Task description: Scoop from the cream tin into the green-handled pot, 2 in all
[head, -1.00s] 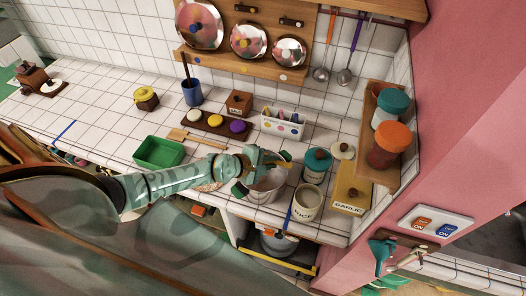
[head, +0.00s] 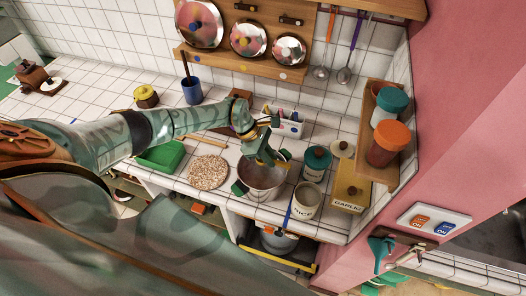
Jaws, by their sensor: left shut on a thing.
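The pot (head: 261,186) is silver, with a green handle (head: 239,188) at its left, and stands near the counter's front edge. The cream tin (head: 306,202), labelled RICE, stands open just right of it. My left gripper (head: 266,158) is over the pot's back rim, pointing down. It is shut on a small yellowish thing, which looks like a scoop but is mostly hidden by the fingers. The gripper hides part of the pot's mouth, and I cannot tell what is inside. My right gripper is not in view.
A speckled round mat (head: 208,172) and a green tray (head: 160,155) lie left. A white holder (head: 287,122) stands behind. A wall shelf (head: 378,165) holds jars at right.

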